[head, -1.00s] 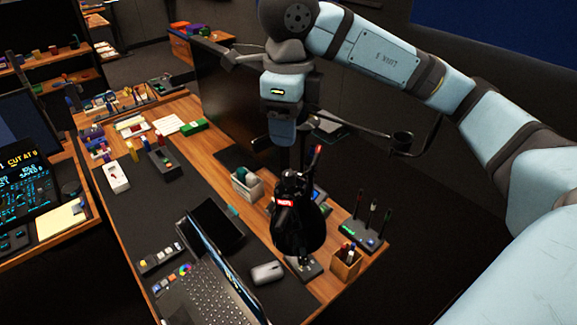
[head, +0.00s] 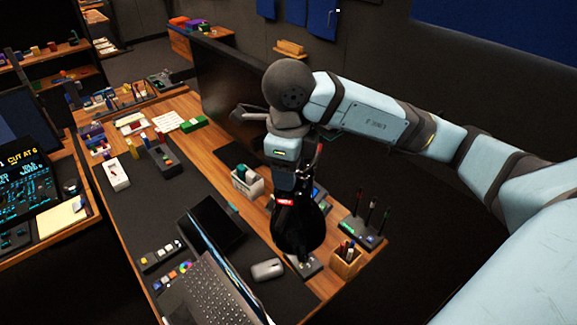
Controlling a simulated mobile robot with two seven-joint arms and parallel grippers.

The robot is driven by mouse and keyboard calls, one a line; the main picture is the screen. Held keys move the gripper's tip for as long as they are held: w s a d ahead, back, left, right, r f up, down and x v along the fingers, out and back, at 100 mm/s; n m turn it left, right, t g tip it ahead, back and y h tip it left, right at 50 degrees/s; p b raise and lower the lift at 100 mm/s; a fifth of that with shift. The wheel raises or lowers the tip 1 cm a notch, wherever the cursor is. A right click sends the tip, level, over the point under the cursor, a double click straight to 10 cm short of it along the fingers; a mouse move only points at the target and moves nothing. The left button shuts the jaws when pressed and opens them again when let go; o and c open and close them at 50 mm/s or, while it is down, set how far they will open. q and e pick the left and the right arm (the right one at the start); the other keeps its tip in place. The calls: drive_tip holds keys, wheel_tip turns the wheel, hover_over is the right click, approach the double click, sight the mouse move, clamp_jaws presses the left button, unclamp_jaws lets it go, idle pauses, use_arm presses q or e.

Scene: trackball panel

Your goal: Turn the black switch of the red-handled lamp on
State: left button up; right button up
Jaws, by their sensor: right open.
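The black lamp (head: 300,230) stands at the right part of the wooden desk, with a dark shade, a small lit red label and a base below. A thin red handle (head: 319,153) sticks up at its top. I cannot make out the black switch clearly. My right gripper (head: 284,183) points down just above and left of the lamp head, close to the red handle. Its fingertips are partly lost against the dark lamp, so I cannot tell whether they touch it. It is open and holds nothing that I can see. My left gripper is out of view.
A white holder (head: 246,181) stands left of the lamp. A pen stand (head: 362,232) and a wooden pen cup (head: 346,262) stand at its right. A laptop (head: 222,288) and a mouse (head: 267,270) lie in front. A large dark monitor (head: 232,100) stands behind.

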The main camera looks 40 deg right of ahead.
drive_tip(key=c, duration=0.9)
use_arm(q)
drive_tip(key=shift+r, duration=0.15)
